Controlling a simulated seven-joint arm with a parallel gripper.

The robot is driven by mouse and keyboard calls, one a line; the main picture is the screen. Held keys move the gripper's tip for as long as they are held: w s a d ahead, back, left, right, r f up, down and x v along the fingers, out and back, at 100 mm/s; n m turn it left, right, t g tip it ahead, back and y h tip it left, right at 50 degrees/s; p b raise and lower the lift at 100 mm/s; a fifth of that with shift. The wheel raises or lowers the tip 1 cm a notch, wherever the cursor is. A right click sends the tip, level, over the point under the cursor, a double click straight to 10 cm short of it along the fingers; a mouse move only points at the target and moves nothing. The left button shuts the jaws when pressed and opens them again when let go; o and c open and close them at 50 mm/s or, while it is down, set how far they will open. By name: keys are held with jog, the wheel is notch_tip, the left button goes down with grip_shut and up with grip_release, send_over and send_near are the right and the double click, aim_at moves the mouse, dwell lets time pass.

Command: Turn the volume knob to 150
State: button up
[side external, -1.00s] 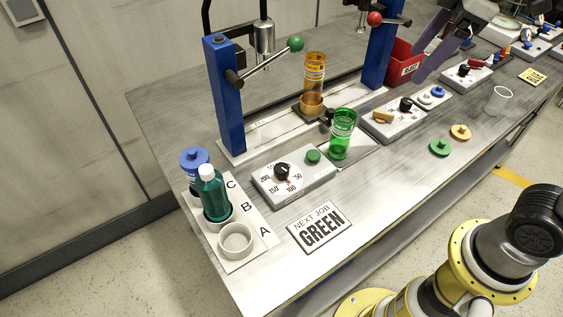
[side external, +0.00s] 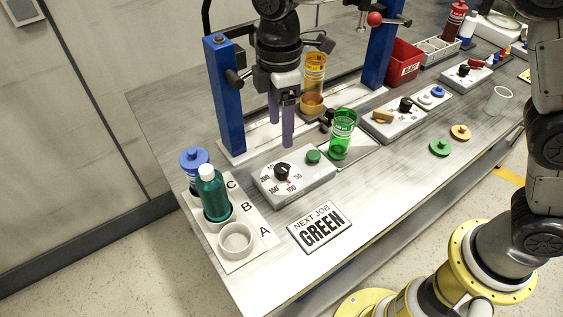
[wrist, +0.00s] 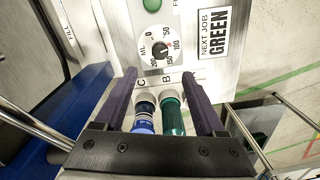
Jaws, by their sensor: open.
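The volume knob (side external: 282,171) is a black knob on a white dial marked from 0 to 200, on a light grey control box (side external: 303,187). It also shows in the wrist view (wrist: 159,53), upper centre, just past the fingertips. I cannot tell its exact setting; the pointer is too small. My gripper (side external: 281,133) has purple fingers pointing down, above and behind the box, apart from the knob. In the wrist view the open gripper (wrist: 164,82) has nothing between its fingertips, and the knob lies ahead of the gap.
A green button (side external: 313,156) sits beside the dial. A blue post (side external: 224,97) stands left of my gripper. A green cup (side external: 342,135) is to the right. A teal bottle (side external: 213,194) stands in the rack at left. A NEXT JOB GREEN sign (side external: 320,228) lies in front.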

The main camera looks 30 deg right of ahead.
aim_at(281, 167)
notch_tip(281, 167, down, 12)
jog(key=shift+s+r, duration=0.15)
jog(key=shift+r, duration=0.1)
grip_shut()
dwell(0.5)
